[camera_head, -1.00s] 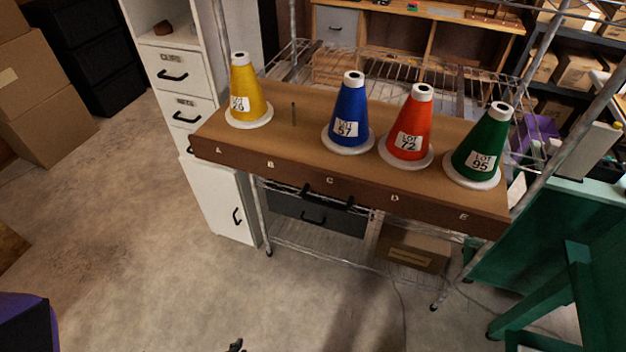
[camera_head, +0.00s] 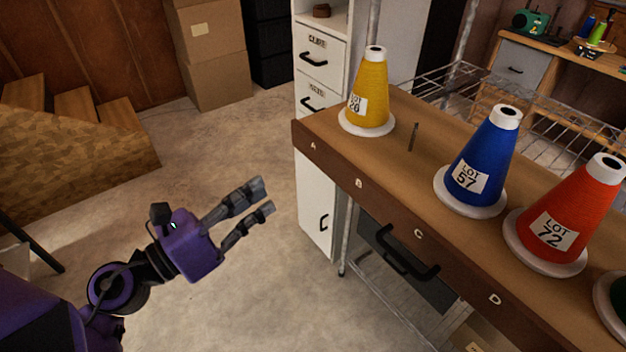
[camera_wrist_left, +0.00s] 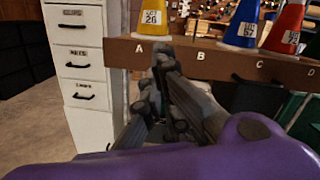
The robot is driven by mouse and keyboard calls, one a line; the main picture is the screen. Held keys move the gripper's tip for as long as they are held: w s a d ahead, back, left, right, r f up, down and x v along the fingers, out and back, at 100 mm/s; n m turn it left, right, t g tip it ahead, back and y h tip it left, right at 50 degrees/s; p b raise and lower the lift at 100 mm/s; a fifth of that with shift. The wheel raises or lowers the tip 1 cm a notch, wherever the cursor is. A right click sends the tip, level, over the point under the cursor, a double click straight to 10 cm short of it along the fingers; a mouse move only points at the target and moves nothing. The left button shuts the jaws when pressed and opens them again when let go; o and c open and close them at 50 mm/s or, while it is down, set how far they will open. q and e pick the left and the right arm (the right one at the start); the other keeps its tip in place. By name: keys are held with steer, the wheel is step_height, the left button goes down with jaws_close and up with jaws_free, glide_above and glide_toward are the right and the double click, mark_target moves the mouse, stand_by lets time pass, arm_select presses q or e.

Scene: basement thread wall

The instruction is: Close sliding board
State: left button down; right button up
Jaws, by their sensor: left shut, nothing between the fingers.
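The brown sliding board (camera_head: 385,203), lettered along its front, carries cones of thread on white bases: yellow (camera_head: 369,95), blue (camera_head: 484,161), red (camera_head: 563,216) and part of a green one at the right edge. A bare peg (camera_head: 413,137) stands behind B. A black handle (camera_head: 404,252) is at the board's lower front edge, below C. My left gripper (camera_head: 267,197) is shut and empty, in the air left of the board and apart from it. In the left wrist view its fingers (camera_wrist_left: 160,52) point toward the board front (camera_wrist_left: 235,62) near A. My right gripper is not in view.
A white drawer cabinet (camera_head: 319,70) stands beside the board's left end. A wire rack with metal posts (camera_head: 347,232) is around the board. Cardboard boxes (camera_head: 210,50) and wooden steps (camera_head: 75,145) are at the back left. The floor around my left gripper is clear.

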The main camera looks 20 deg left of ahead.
arm_select(q)
steer(key=s+d+f+m+g, duration=0.1)
steer(key=s+d+m, duration=0.1)
steer(key=m, duration=0.2)
steer(key=p, duration=0.3)
glide_toward(338, 173)
steer(key=shift+h, duration=0.3)
steer(key=p+x, duration=0.1)
steer(key=x, duration=0.5)
steer(key=shift+w+a+r, duration=0.1)
steer(key=shift+w+r, duration=0.05)
steer(key=shift+w+d+f+p, duration=0.2)
steer(key=shift+w+d+p, duration=0.05)
steer(key=shift+w+p, duration=0.05)
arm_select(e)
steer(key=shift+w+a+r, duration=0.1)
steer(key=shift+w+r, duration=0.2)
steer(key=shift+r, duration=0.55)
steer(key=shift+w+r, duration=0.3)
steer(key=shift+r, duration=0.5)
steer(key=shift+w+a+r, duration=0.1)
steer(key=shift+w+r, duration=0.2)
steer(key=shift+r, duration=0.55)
arm_select(q)
steer(key=shift+w, duration=0.1)
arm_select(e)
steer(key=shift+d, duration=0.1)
